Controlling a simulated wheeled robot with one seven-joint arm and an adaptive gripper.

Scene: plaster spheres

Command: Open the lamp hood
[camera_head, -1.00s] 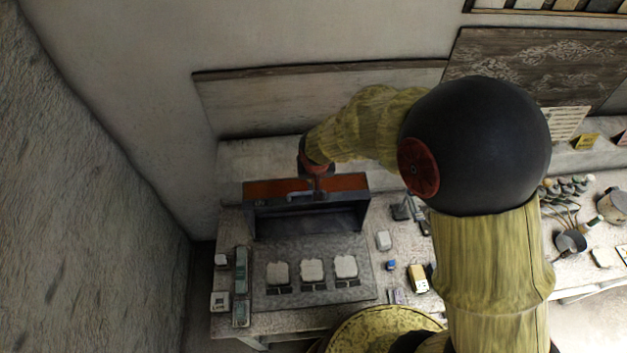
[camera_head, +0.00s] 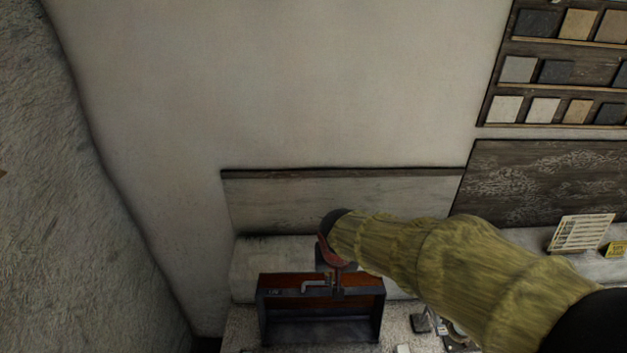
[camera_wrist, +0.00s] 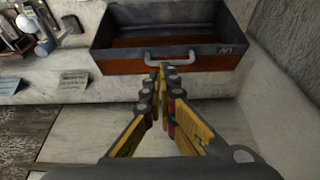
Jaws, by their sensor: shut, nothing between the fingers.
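The lamp hood (camera_head: 372,292) is a dark box with an orange-brown panel and a pale bar handle (camera_head: 312,285), low in the head view. The hood also shows at the top of the wrist view (camera_wrist: 215,60), its dark hollow side visible, with the handle (camera_wrist: 185,57) on its orange face. My gripper (camera_wrist: 163,70) is shut and empty, its fingertips right at the handle's middle. I cannot tell whether they touch it. In the head view my gripper (camera_head: 337,290) is small, beside the handle and partly hidden by my wrist.
A pale panel (camera_head: 270,200) leans on the wall behind the hood. A board of tile samples (camera_head: 560,70) and a carved panel (camera_head: 550,180) are at the right. Small tools (camera_wrist: 38,30) lie on the bench beside the hood. A rough wall (camera_head: 50,200) rises at left.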

